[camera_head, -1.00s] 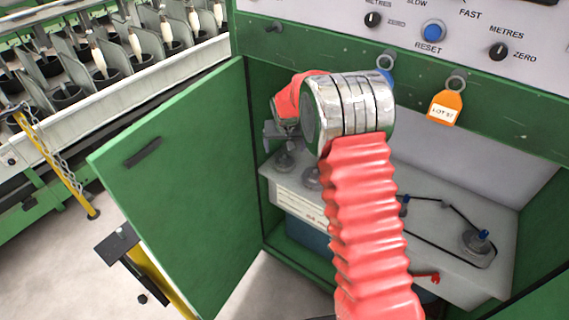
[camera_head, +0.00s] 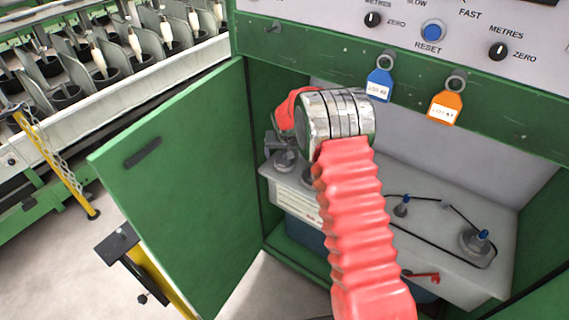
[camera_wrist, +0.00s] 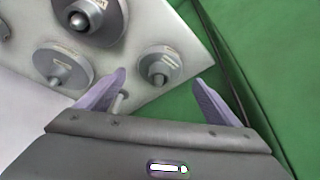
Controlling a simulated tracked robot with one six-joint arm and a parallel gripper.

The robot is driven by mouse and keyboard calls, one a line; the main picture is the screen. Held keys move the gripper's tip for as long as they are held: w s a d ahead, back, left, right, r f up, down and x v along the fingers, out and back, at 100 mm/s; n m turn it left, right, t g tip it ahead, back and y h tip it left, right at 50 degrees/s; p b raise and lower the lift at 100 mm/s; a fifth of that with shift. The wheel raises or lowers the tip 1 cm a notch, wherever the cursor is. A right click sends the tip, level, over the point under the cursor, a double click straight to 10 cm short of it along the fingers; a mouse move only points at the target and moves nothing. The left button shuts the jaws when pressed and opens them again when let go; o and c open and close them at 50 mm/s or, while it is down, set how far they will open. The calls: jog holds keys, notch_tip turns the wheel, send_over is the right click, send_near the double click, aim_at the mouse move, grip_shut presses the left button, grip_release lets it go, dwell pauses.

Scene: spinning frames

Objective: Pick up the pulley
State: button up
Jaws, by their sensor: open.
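Several grey stepped pulleys sit on a pale shelf inside the open green cabinet. In the wrist view, one pulley (camera_wrist: 160,66) lies just beyond and between my fingertips, near the shelf's edge. A second pulley (camera_wrist: 62,66) is to its left, and a larger one (camera_wrist: 92,18) is above at the top edge. My gripper (camera_wrist: 160,78) is open, with its two purple fingers apart and nothing seen between them. In the head view, a pulley (camera_head: 285,161) shows left of my wrist; another beside it is partly hidden by my arm. I cannot tell which pulley is meant.
The green cabinet door (camera_head: 185,190) stands open at the left. At the shelf's right, a black belt runs around a pulley (camera_head: 477,243) and smaller posts. A blue tag (camera_head: 379,85) and an orange tag (camera_head: 445,107) hang above. The green side wall (camera_wrist: 265,60) is close on the right.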

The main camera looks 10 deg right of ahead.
aim_at(285, 158)
jog(key=shift+x, duration=2.55)
jog(key=shift+w+r, duration=0.1)
jog(key=shift+w, duration=0.05)
jog(key=shift+c, duration=0.4)
jog(key=c, duration=1.2)
